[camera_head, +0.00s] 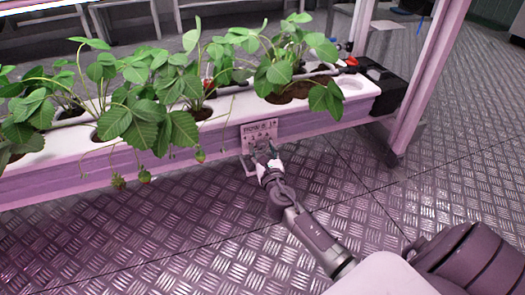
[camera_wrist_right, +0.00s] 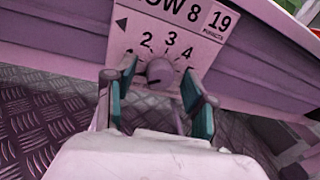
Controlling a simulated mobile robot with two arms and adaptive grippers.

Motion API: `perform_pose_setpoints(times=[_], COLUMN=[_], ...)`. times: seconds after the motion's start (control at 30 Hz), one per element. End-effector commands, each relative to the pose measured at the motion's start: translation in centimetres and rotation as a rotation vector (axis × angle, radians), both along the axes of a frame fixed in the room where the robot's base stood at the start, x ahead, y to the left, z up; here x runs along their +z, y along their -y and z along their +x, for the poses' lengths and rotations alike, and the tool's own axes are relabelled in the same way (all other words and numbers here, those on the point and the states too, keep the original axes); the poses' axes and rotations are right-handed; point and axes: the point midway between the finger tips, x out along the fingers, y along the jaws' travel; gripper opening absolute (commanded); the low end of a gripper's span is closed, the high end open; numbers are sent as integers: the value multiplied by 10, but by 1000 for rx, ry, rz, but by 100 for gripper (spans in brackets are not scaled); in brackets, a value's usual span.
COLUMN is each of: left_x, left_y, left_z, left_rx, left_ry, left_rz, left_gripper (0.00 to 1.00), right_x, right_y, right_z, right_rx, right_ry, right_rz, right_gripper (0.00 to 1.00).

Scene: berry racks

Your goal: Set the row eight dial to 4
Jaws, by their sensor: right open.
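The row 8 plate (camera_wrist_right: 172,28) fills the top of the right wrist view, with the numbers 2, 3 and 4 readable in an arc. The round dial (camera_wrist_right: 159,72) sits below these numbers; I cannot tell which number it points to. My right gripper (camera_wrist_right: 155,84) is open, with one finger on each side of the dial and gaps visible between fingers and dial. In the head view the plate (camera_head: 259,132) is on the planter's front face, and my right gripper (camera_head: 262,161) is at its lower edge, hiding part of it. My left gripper is not in view.
A long white planter (camera_head: 225,108) holds several leafy strawberry plants (camera_head: 160,100), with some berries (camera_head: 200,155) hanging over its front left of the plate. A pink rack post (camera_head: 425,75) and a black box (camera_head: 385,85) stand at right. The metal floor (camera_head: 150,240) in front is clear.

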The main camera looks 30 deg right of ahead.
Motion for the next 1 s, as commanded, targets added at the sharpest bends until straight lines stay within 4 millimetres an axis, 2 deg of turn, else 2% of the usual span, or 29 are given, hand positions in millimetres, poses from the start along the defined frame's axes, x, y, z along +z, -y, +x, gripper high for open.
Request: perform_pose_setpoints(times=[0.13,0.4,0.47,0.77,1.0], left_x=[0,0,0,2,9], left_y=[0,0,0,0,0], left_z=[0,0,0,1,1], left_rx=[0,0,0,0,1], left_ry=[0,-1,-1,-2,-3], left_rz=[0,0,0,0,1], left_gripper=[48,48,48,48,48], right_x=[0,0,0,0,2], right_y=[0,0,0,0,-1], right_z=[0,0,0,-1,-1], right_rx=[0,0,0,1,1], right_ry=[0,-1,-1,6,34], right_rz=[0,0,0,29,151], right_gripper=[53,8,0,0,0])
